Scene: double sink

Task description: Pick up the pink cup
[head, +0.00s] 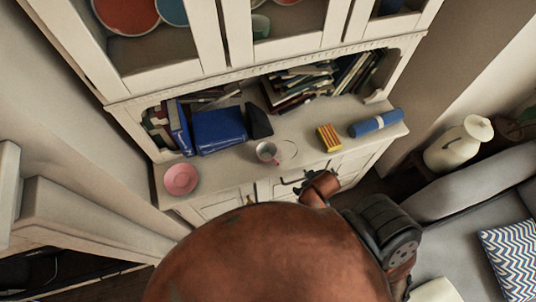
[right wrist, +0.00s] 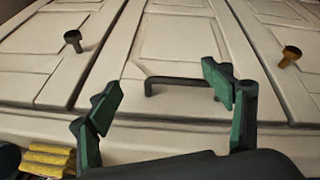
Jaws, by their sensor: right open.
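The pink cup (head: 267,152) stands on the cabinet's counter in the head view, near the front middle. A pale round outline, perhaps a saucer, lies just right of it. My right gripper (right wrist: 163,92) is open and empty in the right wrist view, its green-padded fingers spread in front of the cabinet doors. The cup does not show in that view. My left gripper is not in view.
A pink plate (head: 181,179) lies left of the cup. Blue boxes (head: 219,131) stand behind it. A yellow striped box (head: 328,138) and a blue roll (head: 376,123) lie to its right. A black handle (right wrist: 180,82) and knobs protrude from the doors. A sofa (head: 440,225) is at right.

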